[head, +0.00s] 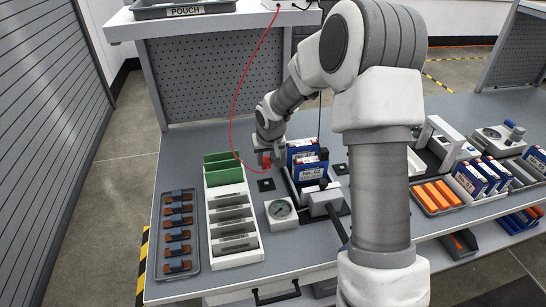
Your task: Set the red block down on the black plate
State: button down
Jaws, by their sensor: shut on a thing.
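The red block (266,161) is small and shows at the end of my gripper (264,157), which is shut on it. The fingertips are small and hard to make out. A small black plate (266,185) with a lighter mark in its middle lies on the workbench, just below the block in the picture. The block appears above the bench and apart from the plate; the exact height is hard to tell. Another small black square (340,169) lies further right, partly hidden behind my arm and other items.
A white rack (234,222) with green and grey pieces stands left of the plate. A round gauge (281,209) is in front of it, and blue boxes (306,165) stand right. A red cable (233,100) hangs close to my gripper. A dark tray (178,232) lies far left.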

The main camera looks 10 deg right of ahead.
aim_at(266, 182)
jog(key=shift+f+b, duration=2.4)
jog(key=shift+f, duration=0.85)
jog(key=shift+f+b, duration=0.5)
jog(key=shift+b, duration=0.05)
jog(key=c, duration=0.5)
grip_release()
jog(key=shift+o, duration=1.1)
jog(key=shift+r, duration=0.1)
jog(key=shift+r+p, duration=2.6)
jog(key=shift+r, duration=1.1)
